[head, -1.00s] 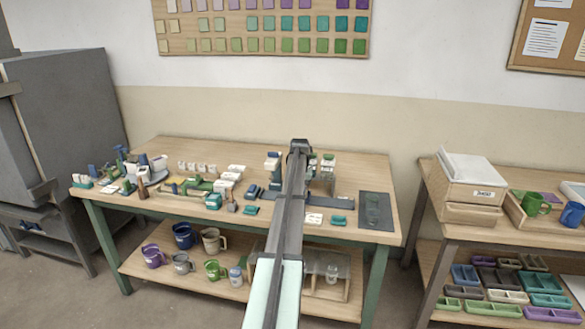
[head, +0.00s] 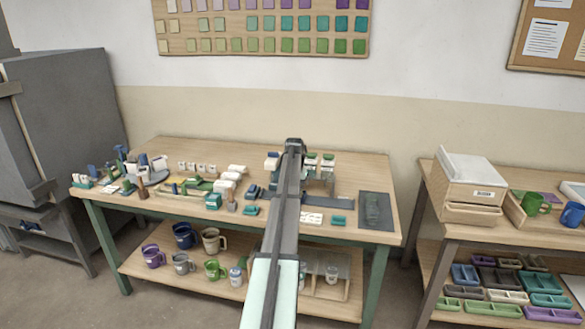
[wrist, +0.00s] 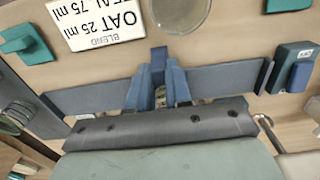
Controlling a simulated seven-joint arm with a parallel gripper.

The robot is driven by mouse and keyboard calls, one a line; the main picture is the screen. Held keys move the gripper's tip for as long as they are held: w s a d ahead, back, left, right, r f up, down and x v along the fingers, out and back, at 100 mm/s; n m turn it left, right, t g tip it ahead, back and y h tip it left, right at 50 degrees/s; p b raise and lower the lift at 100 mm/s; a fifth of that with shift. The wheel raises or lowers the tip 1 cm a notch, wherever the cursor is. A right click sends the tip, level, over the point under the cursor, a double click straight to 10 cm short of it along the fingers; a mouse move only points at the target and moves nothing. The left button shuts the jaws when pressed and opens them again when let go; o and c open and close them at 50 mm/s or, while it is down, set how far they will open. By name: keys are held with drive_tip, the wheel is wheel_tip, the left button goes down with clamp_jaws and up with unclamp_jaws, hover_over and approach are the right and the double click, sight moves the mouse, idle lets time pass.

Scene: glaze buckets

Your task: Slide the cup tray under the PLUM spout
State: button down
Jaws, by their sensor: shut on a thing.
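In the wrist view my gripper (wrist: 158,88) is shut on a narrow blue upright piece (wrist: 158,58), which looks like the handle of the cup tray. The rest of the tray is hidden under the wrist. A long slate rail (wrist: 90,97) runs out on both sides of the jaws. In the head view my arm covers the gripper and the tray; the rail's right part (head: 328,203) shows. Dispensers with coloured tops (head: 320,163) stand behind the rail, to the right of my arm. I cannot tell which spout is PLUM.
A blend card (wrist: 97,20) and a teal block (wrist: 25,42) lie in front of the rail. A round pale item (wrist: 180,12) is near them. A blue and teal block (wrist: 293,68) is at the rail's other end. A dark mat (head: 376,208) lies at the table's right.

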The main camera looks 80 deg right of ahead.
drive_tip(key=shift+w, duration=1.6)
drive_tip(key=c, duration=1.1)
unclamp_jaws()
wheel_tip(320, 180, up, 7)
